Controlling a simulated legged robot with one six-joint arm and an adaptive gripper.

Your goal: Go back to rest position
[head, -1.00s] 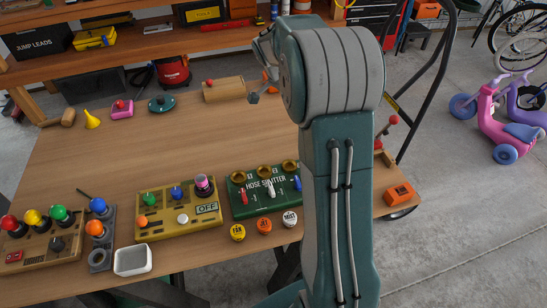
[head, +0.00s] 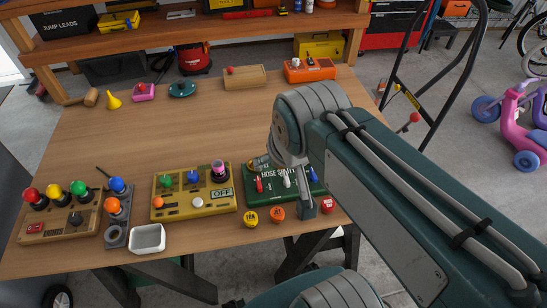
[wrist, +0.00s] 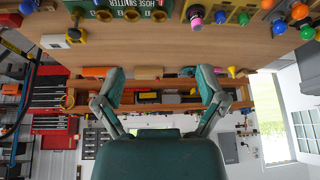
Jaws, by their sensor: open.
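My gripper (wrist: 162,84) is open in the wrist view. Its two teal-tipped fingers stand wide apart with nothing between them. In the head view my arm comes in from the lower right and its bent joint hangs over the green hose splitter board (head: 252,196), hiding part of it. The gripper's fingers cannot be made out clearly in the head view. The wrist view is upside down, with the wooden table (wrist: 200,52) at the top and the hose splitter board also at its upper edge (wrist: 133,13).
A tan switch box (head: 183,212), a board with coloured knobs (head: 50,232) and a white dish (head: 147,238) lie along the front. An orange box (head: 309,70), a wooden block (head: 245,79) and a teal lid (head: 183,89) stand at the back. The table's middle is clear.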

